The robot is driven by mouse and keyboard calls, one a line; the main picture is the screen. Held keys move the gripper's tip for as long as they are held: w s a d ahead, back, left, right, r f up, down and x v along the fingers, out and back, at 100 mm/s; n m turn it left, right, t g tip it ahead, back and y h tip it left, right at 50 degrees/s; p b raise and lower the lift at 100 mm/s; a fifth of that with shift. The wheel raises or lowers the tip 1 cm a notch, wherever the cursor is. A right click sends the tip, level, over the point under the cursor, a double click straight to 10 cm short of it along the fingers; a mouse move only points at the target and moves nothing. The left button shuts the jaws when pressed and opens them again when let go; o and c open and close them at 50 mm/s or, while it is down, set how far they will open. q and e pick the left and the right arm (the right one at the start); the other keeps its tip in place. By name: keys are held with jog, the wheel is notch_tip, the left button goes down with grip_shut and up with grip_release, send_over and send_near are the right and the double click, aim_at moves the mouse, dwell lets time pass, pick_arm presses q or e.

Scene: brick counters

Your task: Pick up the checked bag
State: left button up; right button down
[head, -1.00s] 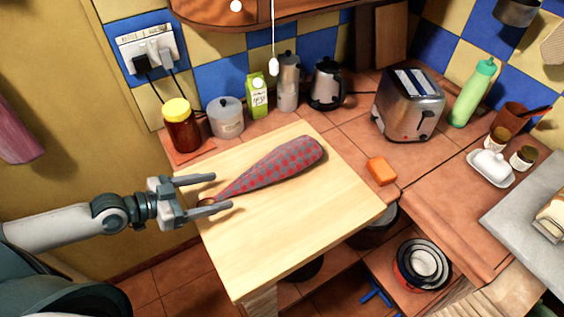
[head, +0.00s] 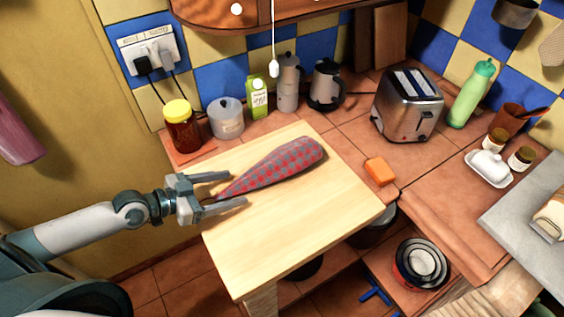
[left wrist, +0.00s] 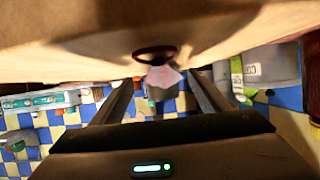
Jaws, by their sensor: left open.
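The checked bag (head: 280,165), red and grey, lies on the pale wooden board (head: 290,230), its wide end to the upper right and its narrow end toward my left gripper. My left gripper (head: 237,189) is open, with one finger on either side of the narrow end. The jaws are not shut on the bag. In the left wrist view, a dark ring (left wrist: 155,52) and a small pinkish part of the bag (left wrist: 162,76) show between and beyond the two fingers. My right gripper is in neither view.
A yellow-lidded jar (head: 181,125), a clear canister (head: 226,120), a green carton (head: 257,98) and a kettle (head: 326,88) stand behind the board. An orange block (head: 379,171) and toaster (head: 408,105) are to its right. The board's front is clear.

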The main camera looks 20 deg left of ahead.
aim_at(236, 185)
pick_arm(q)
jog(key=x, duration=0.1)
jog(key=p+x, duration=0.1)
jog(key=shift+w+d, duration=0.1)
jog(key=shift+w, duration=0.4)
jog(key=shift+w+d+f+p, duration=0.3)
jog(key=shift+w+d+f, duration=0.1)
jog(key=shift+w+d, duration=0.05)
jog(key=c, duration=1.1)
